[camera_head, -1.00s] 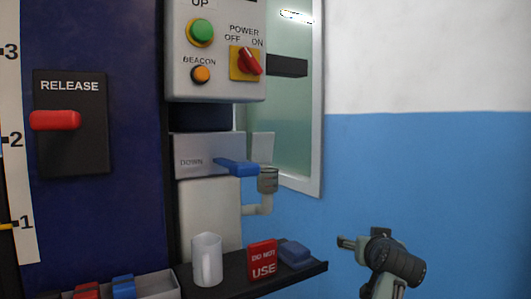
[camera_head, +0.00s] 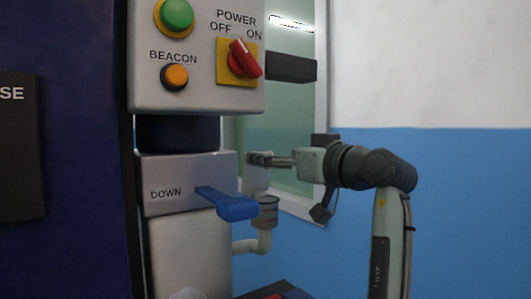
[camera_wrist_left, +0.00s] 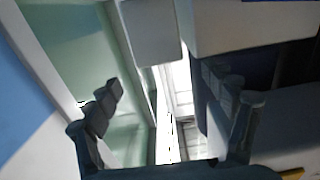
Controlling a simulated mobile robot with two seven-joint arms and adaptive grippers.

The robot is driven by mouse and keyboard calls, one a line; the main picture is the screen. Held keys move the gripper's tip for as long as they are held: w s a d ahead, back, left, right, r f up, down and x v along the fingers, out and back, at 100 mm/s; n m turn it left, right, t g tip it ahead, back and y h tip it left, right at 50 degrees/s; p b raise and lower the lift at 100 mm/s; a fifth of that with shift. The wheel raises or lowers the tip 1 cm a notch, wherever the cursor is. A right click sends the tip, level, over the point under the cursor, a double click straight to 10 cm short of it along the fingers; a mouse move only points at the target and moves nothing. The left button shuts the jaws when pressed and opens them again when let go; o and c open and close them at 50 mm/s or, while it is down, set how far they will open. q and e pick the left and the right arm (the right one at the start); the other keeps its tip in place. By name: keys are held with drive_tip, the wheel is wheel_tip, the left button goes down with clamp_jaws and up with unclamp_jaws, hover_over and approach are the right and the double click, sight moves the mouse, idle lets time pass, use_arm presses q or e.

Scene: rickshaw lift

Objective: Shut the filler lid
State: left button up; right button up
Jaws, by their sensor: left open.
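The filler lid (camera_head: 256,180) is a pale grey square flap standing raised behind the filler neck (camera_head: 265,212), beside the DOWN box. The wrist view looks upside down; there the lid (camera_wrist_left: 150,30) hangs at the top middle, beyond the fingers. My left gripper (camera_head: 252,160) shows at the lid's upper part, its arm rising from the lower right. Its dark fingers stand apart and empty in the left wrist view (camera_wrist_left: 165,85). I cannot tell whether a finger touches the lid. My right gripper is not in view.
The blue DOWN lever (camera_head: 228,204) sticks out close in front of the filler neck. The control box (camera_head: 200,60) with its red power switch (camera_head: 243,60) stands above left. A framed window (camera_head: 295,120) lies behind. Blue wall (camera_head: 470,210) fills the right, with free room there.

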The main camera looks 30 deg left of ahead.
sight(257, 172)
use_arm(q)
drive_tip(key=shift+x, duration=2.15)
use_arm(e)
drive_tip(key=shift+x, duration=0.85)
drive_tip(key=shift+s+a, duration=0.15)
use_arm(q)
drive_tip(key=c, duration=1.7)
drive_tip(key=shift+f, duration=0.1)
